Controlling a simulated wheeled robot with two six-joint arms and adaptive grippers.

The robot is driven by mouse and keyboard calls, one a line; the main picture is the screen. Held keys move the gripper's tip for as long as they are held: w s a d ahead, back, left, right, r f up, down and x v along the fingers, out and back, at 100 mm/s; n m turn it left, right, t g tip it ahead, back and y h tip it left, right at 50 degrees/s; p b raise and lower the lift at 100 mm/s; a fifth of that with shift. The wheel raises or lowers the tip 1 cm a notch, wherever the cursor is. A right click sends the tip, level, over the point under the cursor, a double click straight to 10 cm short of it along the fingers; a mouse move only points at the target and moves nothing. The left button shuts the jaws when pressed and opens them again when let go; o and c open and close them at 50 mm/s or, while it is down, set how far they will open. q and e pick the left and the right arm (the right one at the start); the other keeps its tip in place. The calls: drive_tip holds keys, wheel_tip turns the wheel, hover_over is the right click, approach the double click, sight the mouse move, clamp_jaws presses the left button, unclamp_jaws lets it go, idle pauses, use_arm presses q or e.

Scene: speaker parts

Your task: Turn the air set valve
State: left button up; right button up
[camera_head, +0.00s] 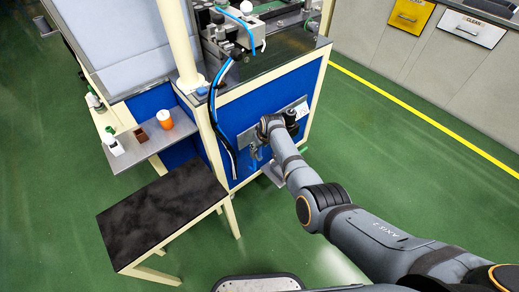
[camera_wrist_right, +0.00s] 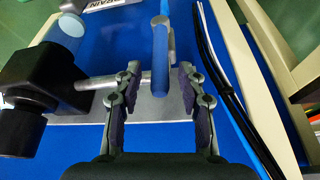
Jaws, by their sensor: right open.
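The air set is mounted on a metal plate on the blue side panel (camera_head: 232,110) of the workstation. In the right wrist view its black body (camera_wrist_right: 35,95) is at the left, with a metal pipe (camera_wrist_right: 95,82) running right from it. A blue valve lever (camera_wrist_right: 160,60) stands between the fingers of my right gripper (camera_wrist_right: 159,78). The fingers are open, one on each side of the lever, with a visible gap at both sides. In the head view my right gripper (camera_head: 256,152) is close to the panel, and the lever is hard to make out there. My left gripper is not in view.
A dark-topped small table (camera_head: 165,212) stands left of the panel. A grey shelf (camera_head: 150,143) behind it holds an orange-and-white cup (camera_head: 165,119) and bottles. Blue and black hoses (camera_head: 213,100) hang down the workstation corner, right of the gripper in the wrist view. Green floor is clear at the right.

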drive_tip(key=shift+c, duration=0.4)
clamp_jaws()
drive_tip(key=shift+d, duration=0.1)
